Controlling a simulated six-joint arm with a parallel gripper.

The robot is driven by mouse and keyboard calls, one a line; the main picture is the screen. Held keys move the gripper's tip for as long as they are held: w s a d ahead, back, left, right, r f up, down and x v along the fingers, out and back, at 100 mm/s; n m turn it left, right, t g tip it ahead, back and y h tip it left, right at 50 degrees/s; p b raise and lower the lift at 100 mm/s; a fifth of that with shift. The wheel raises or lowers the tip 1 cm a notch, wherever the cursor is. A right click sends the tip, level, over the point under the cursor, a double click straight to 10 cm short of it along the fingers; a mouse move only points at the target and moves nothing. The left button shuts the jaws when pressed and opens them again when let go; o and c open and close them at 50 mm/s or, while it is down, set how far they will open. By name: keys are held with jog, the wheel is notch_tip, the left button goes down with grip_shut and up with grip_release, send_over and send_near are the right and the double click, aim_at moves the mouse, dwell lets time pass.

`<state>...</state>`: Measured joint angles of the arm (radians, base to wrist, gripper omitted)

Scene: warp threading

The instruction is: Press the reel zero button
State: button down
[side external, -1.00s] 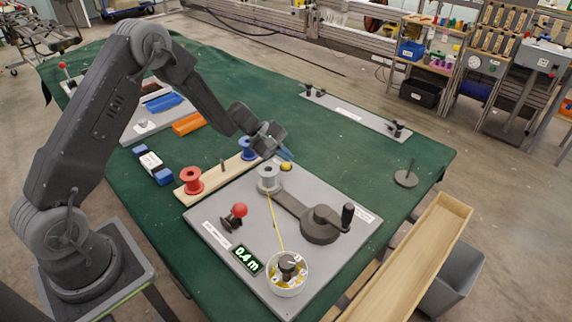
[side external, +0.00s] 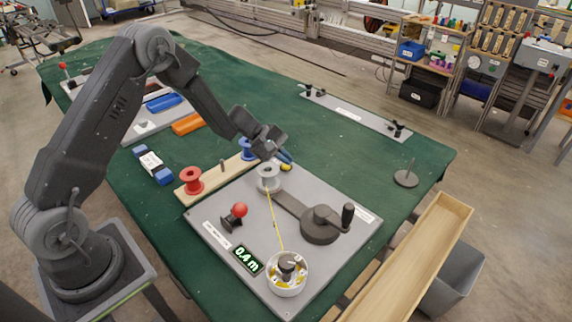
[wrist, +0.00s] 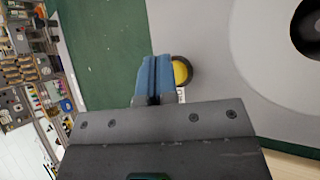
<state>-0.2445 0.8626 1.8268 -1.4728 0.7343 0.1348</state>
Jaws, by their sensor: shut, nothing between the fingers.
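The yellow round button (side external: 287,168) sits at the far edge of the grey reel plate (side external: 338,192), beside the grey spool (side external: 268,176). In the wrist view the yellow button (wrist: 183,72) shows just right of my blue fingers, which hide its left part. My gripper (side external: 288,160) is shut and empty, its fingertips close by the button. I cannot tell whether they touch it. In the wrist view the shut fingers (wrist: 157,68) lie side by side. The display (side external: 248,260) on the plate reads 0.4 m.
A yellow thread runs from the spool to a white round pot (side external: 288,274). A black crank (side external: 322,222) and a red-knobbed lever (side external: 236,215) stand on the plate. A wooden rack (side external: 219,177) holds red and blue spools.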

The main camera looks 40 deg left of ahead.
aim_at(285, 166)
jog(key=shift+f, duration=0.3)
jog(key=shift+r, duration=0.1)
dwell(0.3)
jog(key=shift+r, duration=0.8)
jog(key=shift+r, duration=2.5)
